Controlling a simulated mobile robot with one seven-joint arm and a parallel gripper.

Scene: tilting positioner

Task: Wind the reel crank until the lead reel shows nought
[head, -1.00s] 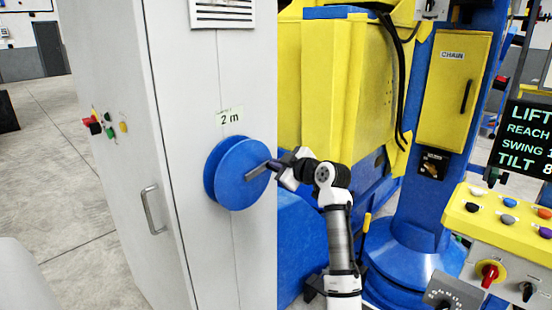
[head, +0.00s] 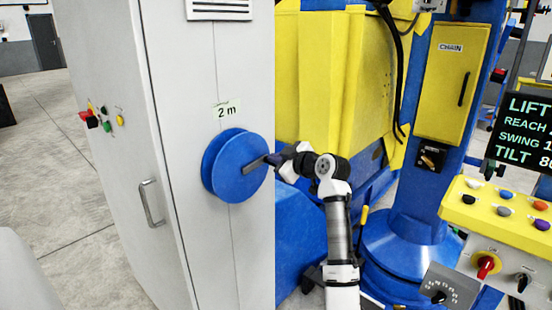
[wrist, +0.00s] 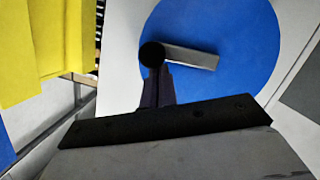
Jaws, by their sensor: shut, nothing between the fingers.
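The blue lead reel (head: 222,166) is mounted on the front of the grey cabinet. A label (head: 226,111) above it reads "2 m". A grey crank arm (head: 256,161) runs from the reel's face to the right; in the wrist view the crank arm (wrist: 190,58) ends in a round black knob (wrist: 152,54) at its left. My gripper (head: 277,160) is at the crank's outer end. In the wrist view the fingers of my gripper (wrist: 154,78) are together, with their tips right at the knob; whether they touch it is unclear.
The grey cabinet (head: 170,80) has a door handle (head: 151,203) and a red switch with buttons at left. Yellow and blue machinery (head: 325,80) stands behind my arm. A yellow control panel (head: 500,215) and a dark LIFT/REACH/SWING/TILT display (head: 525,140) are at right.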

